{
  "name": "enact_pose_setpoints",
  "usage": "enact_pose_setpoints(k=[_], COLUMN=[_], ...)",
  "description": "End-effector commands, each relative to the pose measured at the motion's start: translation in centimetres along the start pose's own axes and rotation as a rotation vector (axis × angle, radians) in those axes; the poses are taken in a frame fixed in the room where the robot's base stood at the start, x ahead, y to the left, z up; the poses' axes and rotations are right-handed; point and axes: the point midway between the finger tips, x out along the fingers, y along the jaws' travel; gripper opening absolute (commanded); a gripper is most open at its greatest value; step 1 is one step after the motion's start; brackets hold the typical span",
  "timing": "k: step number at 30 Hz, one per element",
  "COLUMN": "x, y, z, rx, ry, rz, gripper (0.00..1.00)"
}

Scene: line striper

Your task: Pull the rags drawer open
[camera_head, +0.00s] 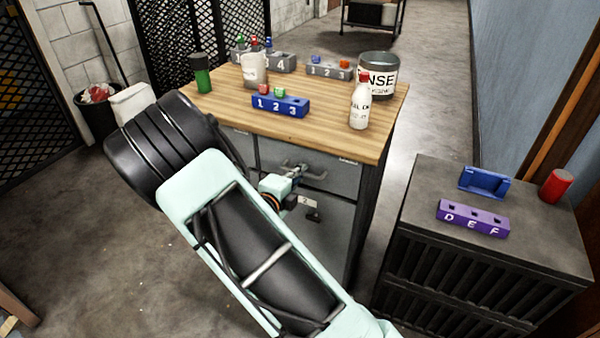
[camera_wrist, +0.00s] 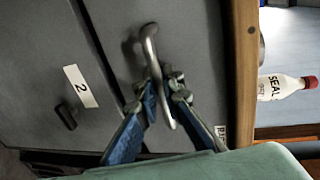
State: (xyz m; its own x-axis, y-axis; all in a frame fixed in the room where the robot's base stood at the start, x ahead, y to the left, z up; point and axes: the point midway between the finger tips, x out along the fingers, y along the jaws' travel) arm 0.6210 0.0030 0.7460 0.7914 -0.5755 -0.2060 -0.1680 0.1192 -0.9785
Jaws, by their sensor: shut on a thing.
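A grey drawer front (camera_head: 335,172) lies under the wooden top of the workbench; it also shows in the wrist view (camera_wrist: 195,45). It carries a curved metal handle (camera_wrist: 149,42) and a small label (camera_wrist: 221,133) whose text I cannot read. My gripper (camera_wrist: 164,88) is shut on the handle, with one blue-grey finger on each side of the bar. In the head view my gripper (camera_head: 300,172) is at the drawer front and my arm hides the left part of the bench front. I cannot tell whether the drawer stands slightly out.
A door with a "2" tag (camera_wrist: 80,86) and a dark knob (camera_wrist: 65,117) lies below the drawer. The benchtop (camera_head: 330,129) holds a white bottle (camera_head: 360,105), a blue numbered block (camera_head: 281,105) and cans. A dark cabinet (camera_head: 420,190) stands close at the right.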

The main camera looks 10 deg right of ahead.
Motion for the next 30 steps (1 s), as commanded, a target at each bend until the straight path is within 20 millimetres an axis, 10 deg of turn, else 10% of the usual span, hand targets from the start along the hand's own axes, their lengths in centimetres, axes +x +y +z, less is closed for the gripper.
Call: enact_pose_setpoints(k=[8, 30], x=[-3.0, -20.2], y=[0.3, 4.0], z=[0.1, 0.1], rx=[-0.004, -0.003], ry=[-0.003, -0.003], rz=[0.004, 0.002], gripper=[0.00, 0.00])
